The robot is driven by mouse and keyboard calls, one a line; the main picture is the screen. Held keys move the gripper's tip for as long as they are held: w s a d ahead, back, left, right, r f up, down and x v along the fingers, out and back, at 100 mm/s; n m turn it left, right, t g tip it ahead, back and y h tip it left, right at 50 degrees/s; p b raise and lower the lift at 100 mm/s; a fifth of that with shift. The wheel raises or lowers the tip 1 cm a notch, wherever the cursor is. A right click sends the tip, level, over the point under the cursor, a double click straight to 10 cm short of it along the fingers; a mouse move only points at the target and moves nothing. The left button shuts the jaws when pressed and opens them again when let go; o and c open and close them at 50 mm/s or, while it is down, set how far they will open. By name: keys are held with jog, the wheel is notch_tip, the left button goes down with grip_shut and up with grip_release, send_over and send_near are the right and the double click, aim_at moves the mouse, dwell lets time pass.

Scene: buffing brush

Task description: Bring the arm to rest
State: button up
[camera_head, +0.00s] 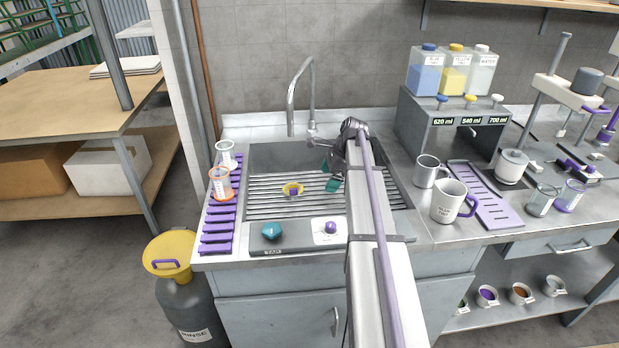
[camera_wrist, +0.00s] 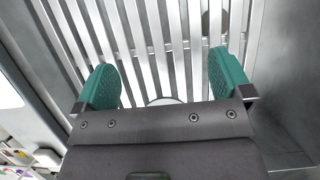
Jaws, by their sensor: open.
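My gripper (camera_head: 333,176) hangs over the slatted sink grate at the right half of the basin. My arm stretches from the front of the head view up to the sink, covering part of the basin's right side.
The faucet (camera_head: 300,95) rises behind. Two beakers (camera_head: 221,184) stand on the purple rack at left; mugs (camera_head: 448,202) and a dispenser (camera_head: 455,122) stand at right.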

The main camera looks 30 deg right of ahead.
jog(key=shift+s+d, duration=0.25)
jog(key=shift+d, duration=0.35)
